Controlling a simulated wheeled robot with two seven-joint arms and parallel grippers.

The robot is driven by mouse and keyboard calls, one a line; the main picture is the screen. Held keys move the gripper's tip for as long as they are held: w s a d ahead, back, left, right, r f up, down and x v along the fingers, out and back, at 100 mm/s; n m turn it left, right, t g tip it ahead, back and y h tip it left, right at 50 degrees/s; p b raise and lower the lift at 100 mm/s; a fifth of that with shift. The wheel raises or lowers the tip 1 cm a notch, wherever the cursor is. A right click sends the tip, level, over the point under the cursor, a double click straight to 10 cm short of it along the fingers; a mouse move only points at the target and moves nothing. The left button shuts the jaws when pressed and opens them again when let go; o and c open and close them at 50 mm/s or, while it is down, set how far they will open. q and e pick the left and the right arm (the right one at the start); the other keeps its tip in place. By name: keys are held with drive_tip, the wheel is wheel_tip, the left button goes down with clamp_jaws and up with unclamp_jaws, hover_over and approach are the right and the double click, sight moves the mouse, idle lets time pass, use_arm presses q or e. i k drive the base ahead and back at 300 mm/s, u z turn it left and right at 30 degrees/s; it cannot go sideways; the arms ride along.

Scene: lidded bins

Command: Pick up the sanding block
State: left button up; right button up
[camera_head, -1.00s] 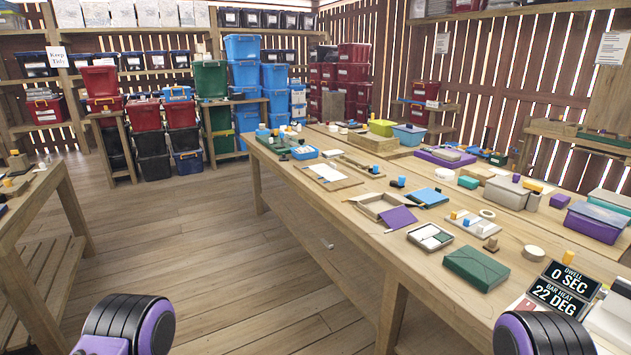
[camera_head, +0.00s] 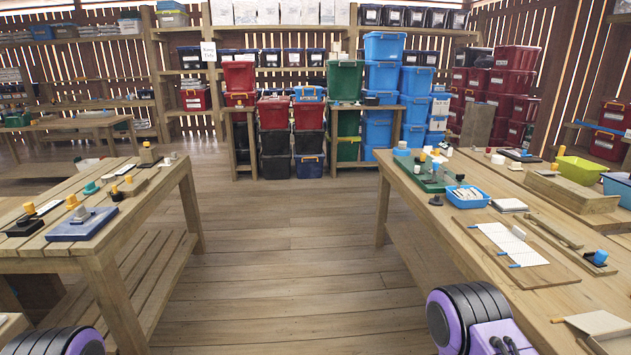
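I cannot tell for certain which item is the sanding block. Small blocks and tools lie on both workbenches. On the left bench (camera_head: 150,210) there is a blue flat piece with a grey block and knob on top (camera_head: 82,222), and a dark block with an orange knob (camera_head: 25,222). On the right bench (camera_head: 490,290) a green board (camera_head: 428,178) carries several small pieces. Neither gripper is in view; only black and purple parts of my arms show at the bottom left and bottom right.
A clear wooden floor aisle (camera_head: 290,260) runs between the two benches. Stacked lidded bins, including a red one (camera_head: 239,76) and a blue one (camera_head: 385,46), stand at the back. A blue tray (camera_head: 467,197) and a white-slatted board (camera_head: 510,245) lie on the right bench.

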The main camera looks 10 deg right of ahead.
sight(515, 166)
drive_tip(key=z, duration=0.15)
drive_tip(key=i, duration=2)
drive_tip(key=z, duration=1.2)
drive_tip(key=i, duration=1.15)
drive_tip(key=z, duration=0.8)
